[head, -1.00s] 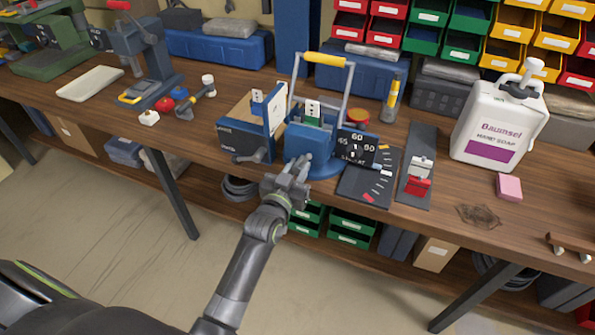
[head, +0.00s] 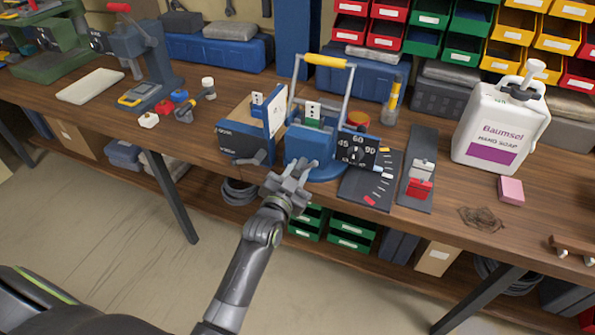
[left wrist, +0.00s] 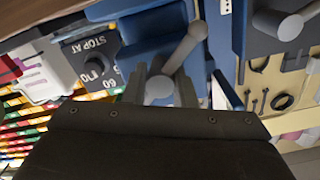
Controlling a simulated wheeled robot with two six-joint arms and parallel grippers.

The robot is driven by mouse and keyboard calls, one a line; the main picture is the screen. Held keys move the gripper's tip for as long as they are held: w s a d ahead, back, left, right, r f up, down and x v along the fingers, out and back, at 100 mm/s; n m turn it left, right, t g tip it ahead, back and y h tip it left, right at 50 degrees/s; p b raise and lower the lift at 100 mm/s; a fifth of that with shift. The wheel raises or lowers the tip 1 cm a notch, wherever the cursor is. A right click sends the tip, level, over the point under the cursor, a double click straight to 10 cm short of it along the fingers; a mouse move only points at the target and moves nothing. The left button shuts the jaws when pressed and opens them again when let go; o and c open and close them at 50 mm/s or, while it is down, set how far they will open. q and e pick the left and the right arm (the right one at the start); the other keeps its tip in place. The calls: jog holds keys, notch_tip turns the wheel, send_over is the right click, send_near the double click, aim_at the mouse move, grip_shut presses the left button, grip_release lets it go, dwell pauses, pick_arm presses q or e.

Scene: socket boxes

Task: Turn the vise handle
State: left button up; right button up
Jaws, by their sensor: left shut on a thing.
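The blue vise (head: 312,138) stands at the front edge of the workbench, with a yellow-gripped bail over its top. My left gripper (head: 296,171) is at its front, below the blue body. In the left wrist view, the grey handle (left wrist: 184,50) runs slantwise with a rounded end between my left fingers (left wrist: 161,88). The gripper is shut on this handle; the fingers hide part of it. A dark dial (head: 355,151) marked 45, 60 and 90 sits to the right of the vise; "STOP AT" reads on it in the left wrist view (left wrist: 92,62). My right gripper is not in view.
A dark scale plate (head: 366,186) and a slider strip (head: 418,168) lie to the right. A white soap jug (head: 500,128) and pink block (head: 510,190) stand farther right.

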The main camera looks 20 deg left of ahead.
pick_arm(q)
jog(key=shift+s+f, duration=0.1)
jog(key=shift+f, duration=0.2)
dwell(0.5)
jog(key=o, duration=1)
jog(key=shift+s+r, duration=0.1)
jog(key=shift+r, duration=0.15)
